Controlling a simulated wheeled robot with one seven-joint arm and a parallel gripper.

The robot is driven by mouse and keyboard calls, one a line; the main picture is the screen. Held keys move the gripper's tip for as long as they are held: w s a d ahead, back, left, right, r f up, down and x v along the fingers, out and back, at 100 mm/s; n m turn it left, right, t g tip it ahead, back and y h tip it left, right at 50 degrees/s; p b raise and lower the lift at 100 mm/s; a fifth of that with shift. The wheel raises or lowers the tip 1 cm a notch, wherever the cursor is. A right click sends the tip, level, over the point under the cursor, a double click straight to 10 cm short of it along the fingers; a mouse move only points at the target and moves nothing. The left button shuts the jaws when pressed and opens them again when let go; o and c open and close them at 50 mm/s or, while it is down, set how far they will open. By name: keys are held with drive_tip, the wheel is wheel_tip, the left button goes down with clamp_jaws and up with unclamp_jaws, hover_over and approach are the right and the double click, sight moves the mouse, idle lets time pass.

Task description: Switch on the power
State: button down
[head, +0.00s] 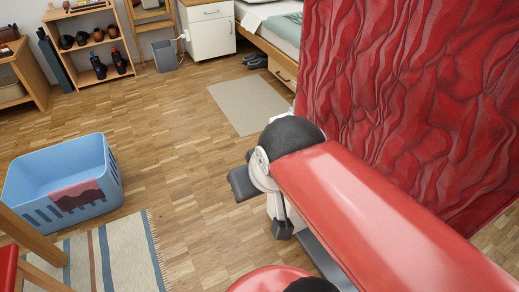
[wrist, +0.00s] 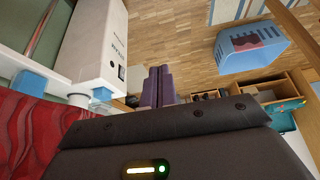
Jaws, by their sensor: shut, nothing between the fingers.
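A white box (wrist: 92,42) with dark lettering fills the upper left of the wrist view. On its end face is a small black switch-like part (wrist: 121,73); I cannot tell its position. My gripper (wrist: 158,86) shows two dark purple fingers closed together with nothing between them. In the picture the fingertips are just right of the black part, and a gap shows between them; the depth is unclear. I cannot make out the white box or the fingers in the head view, where my red arm and a red sheet cover much of the right side.
A large red wrinkled sheet (head: 410,90) stands at the right, close to my arm. A blue basket (head: 62,180) and a striped rug (head: 105,255) are on the left. A shelf with shoes (head: 88,42) and a white cabinet (head: 208,35) stand at the back. Open floor lies between.

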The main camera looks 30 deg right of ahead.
drive_tip(key=w+d+f+g+h+b, duration=0.3)
drive_tip(key=w+f+h+b, duration=0.15)
drive_tip(key=w+f, duration=0.3)
drive_tip(key=w+d+f+g+h+b, duration=0.35)
drive_tip(key=w+f+b, duration=0.2)
drive_tip(key=f, duration=0.25)
drive_tip(key=w+a+f+h+b, duration=0.2)
drive_tip(key=w+f+h, duration=0.1)
drive_tip(key=w, duration=0.3)
drive_tip(key=w+a+f+t+h+b, duration=0.1)
drive_tip(key=w+a+f+h+b, duration=0.1)
drive_tip(key=w+h, duration=0.3)
drive_tip(key=shift+w+a+f+h+b, duration=0.3)
drive_tip(key=shift+w+a+f, duration=0.25)
drive_tip(key=shift+w, duration=0.55)
drive_tip(key=shift+t, duration=0.25)
drive_tip(key=d+f+b, duration=0.1)
drive_tip(key=d, duration=1.3)
drive_tip(key=shift+w+f+b, duration=0.2)
drive_tip(key=shift+f+b, duration=0.1)
drive_tip(key=shift+f, duration=0.1)
